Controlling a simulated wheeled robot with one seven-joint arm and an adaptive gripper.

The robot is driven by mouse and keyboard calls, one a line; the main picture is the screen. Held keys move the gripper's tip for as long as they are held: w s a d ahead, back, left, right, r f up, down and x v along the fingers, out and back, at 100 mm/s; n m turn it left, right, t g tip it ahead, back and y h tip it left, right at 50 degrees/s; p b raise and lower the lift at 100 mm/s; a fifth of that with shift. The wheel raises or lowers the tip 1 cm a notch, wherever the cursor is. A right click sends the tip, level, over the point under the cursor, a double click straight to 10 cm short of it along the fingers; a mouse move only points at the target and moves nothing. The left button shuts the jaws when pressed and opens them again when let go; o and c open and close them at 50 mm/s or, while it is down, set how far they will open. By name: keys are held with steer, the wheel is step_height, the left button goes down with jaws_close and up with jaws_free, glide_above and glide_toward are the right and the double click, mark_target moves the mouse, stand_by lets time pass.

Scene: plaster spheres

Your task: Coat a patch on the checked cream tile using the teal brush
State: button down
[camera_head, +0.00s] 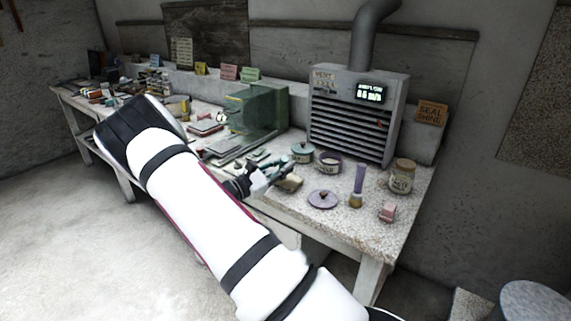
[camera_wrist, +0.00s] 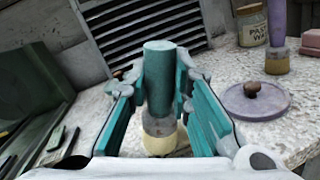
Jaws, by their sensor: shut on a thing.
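My gripper (camera_wrist: 160,82) is shut on the teal brush (camera_wrist: 159,62), with its handle upright between the two teal-padded fingers. The brush's grey ferrule and cream bristles (camera_wrist: 160,143) point down toward the speckled bench. In the head view my gripper (camera_head: 272,174) is over the bench's front part, left of the purple lid. A small beige thing (camera_head: 290,184) shows just below it; I cannot tell whether it is the checked cream tile. The bristle tip's contact with any surface is unclear.
The purple lid (camera_head: 323,200), purple brush (camera_head: 357,188), pink block (camera_head: 387,211) and wax jar (camera_head: 402,176) are to the right. A green box (camera_head: 258,110) and grey vent unit (camera_head: 352,115) stand behind.

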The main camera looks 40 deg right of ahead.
steer(key=shift+s+a, duration=0.1)
steer(key=shift+a, duration=0.35)
steer(key=shift+w+d, duration=0.15)
steer(key=shift+d, duration=0.8)
steer(key=shift+w+d, duration=0.15)
steer(key=shift+d, duration=0.8)
steer(key=shift+r, duration=0.1)
steer(key=shift+s+a+r+p, duration=0.2)
steer(key=shift+a+r+p, duration=0.3)
steer(key=shift+a+r, duration=0.35)
steer(key=shift+a+f, duration=0.1)
steer(key=shift+f, duration=0.1)
steer(key=shift+f, duration=0.4)
steer(key=shift+f+b, duration=0.3)
steer(key=shift+f, duration=0.05)
